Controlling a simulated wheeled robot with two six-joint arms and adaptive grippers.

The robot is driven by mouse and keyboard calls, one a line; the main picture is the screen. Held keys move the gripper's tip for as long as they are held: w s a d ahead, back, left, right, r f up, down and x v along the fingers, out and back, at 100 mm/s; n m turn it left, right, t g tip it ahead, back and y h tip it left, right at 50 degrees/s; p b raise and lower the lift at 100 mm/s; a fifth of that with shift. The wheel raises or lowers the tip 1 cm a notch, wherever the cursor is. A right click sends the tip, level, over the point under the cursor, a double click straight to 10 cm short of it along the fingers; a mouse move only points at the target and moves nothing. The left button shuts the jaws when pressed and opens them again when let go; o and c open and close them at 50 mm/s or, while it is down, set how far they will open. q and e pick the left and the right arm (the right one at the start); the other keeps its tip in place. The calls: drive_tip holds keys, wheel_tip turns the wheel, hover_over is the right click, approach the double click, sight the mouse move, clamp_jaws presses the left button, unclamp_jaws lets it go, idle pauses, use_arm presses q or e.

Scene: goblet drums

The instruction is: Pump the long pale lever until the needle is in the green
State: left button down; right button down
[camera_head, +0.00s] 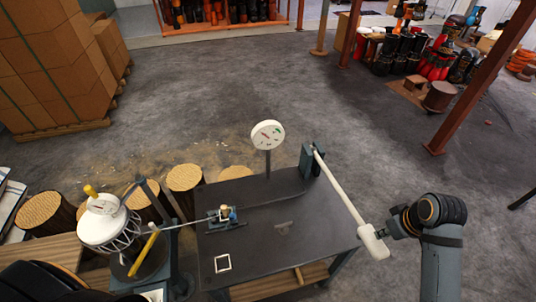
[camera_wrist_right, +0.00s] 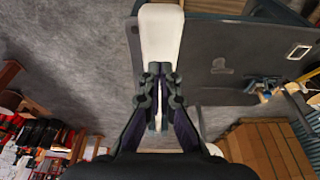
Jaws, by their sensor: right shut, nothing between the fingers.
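The long pale lever (camera_head: 340,187) slopes from a dark pivot block (camera_head: 309,160) at the table's back right down to a wide white end (camera_head: 373,242) beyond the table's right edge. My right gripper (camera_head: 388,231) is at that white end, on its right side. In the right wrist view the closed fingers (camera_wrist_right: 160,88) lie over the white lever end (camera_wrist_right: 162,35), with nothing between them; whether they touch it I cannot tell. The round white gauge (camera_head: 267,134) stands on a post, with red and green marks; the needle is too small to read. My left gripper is not in view.
The dark table (camera_head: 290,238) carries a small blue-grey clamp (camera_head: 226,217) and a white square frame (camera_head: 222,263). A white-topped drum frame (camera_head: 107,220) and log stumps (camera_head: 184,178) stand at left.

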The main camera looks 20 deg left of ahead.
sight(376, 240)
drive_tip(key=s+d+f+b+x, duration=0.15)
drive_tip(key=b+x, duration=0.25)
drive_tip(key=x, duration=0.5)
drive_tip(key=s+d+b+x, duration=0.1)
drive_tip(key=s+b+x, duration=0.15)
drive_tip(key=x, duration=0.65)
drive_tip(key=r+p, duration=0.6)
drive_tip(key=p, duration=0.1)
drive_tip(key=r+p, duration=0.6)
drive_tip(key=shift+w+a+r+p, duration=0.2)
drive_tip(key=shift+r+p, duration=0.15)
drive_tip(key=shift+r, duration=0.05)
drive_tip(key=shift+r+b, duration=0.35)
drive_tip(key=shift+b, duration=0.5)
drive_tip(key=v, duration=0.5)
drive_tip(key=shift+w+a+r, duration=0.15)
drive_tip(key=shift+w+r, duration=0.15)
